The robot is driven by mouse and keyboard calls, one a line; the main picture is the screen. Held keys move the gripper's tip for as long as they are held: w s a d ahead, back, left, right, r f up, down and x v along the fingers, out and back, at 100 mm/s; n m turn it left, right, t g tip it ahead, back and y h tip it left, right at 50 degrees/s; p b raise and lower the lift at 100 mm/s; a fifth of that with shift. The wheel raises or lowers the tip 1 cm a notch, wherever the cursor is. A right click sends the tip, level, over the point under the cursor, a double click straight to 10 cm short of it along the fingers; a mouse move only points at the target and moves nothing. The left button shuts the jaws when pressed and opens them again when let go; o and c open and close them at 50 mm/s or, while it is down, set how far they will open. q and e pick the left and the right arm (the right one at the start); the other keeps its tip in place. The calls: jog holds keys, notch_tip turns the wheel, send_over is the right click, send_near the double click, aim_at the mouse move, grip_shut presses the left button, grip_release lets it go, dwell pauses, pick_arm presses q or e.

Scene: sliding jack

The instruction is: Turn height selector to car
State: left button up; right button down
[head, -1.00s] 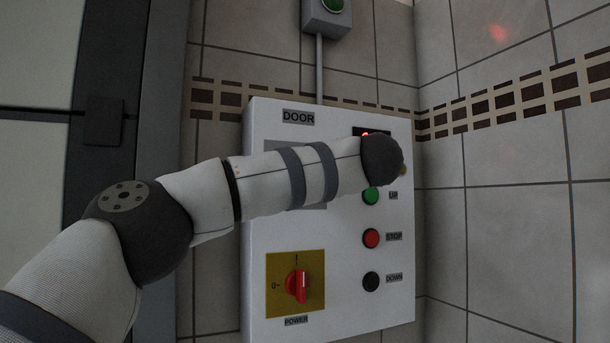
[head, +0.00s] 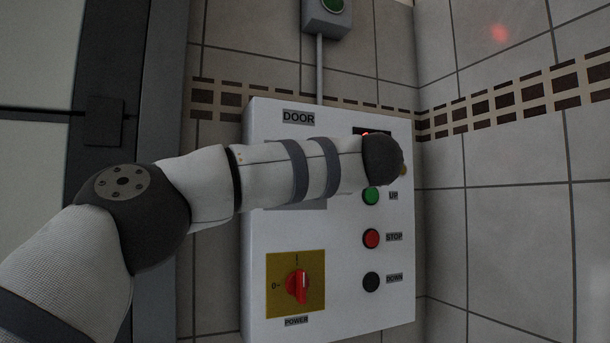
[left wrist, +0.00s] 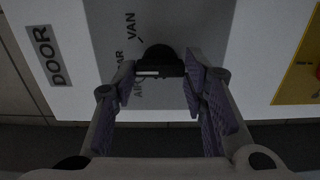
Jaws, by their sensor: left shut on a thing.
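The height selector is a black knob (left wrist: 160,57) with a white pointer line, seen in the left wrist view on a grey plate (left wrist: 105,30). Its white line points to the left of that view, close to partly hidden lettering ending in "AR". A "VAN" label (left wrist: 131,26) stands above it. My left gripper (left wrist: 158,74) has its two purple-padded fingers on either side of the knob's bar, shut on it. In the head view my left arm covers the selector and the gripper; part of the grey plate (head: 315,204) shows below the arm. My right gripper is not in view.
The white control panel (head: 345,285) also carries a red power switch (head: 297,286), a green UP button (head: 371,196), a red STOP button (head: 371,239) and a black DOWN button (head: 371,282). A tiled wall (head: 510,230) stands close on the right.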

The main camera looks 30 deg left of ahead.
pick_arm(q)
jog(key=o, duration=1.2)
jog(key=shift+c, duration=0.2)
jog(key=v, duration=1.2)
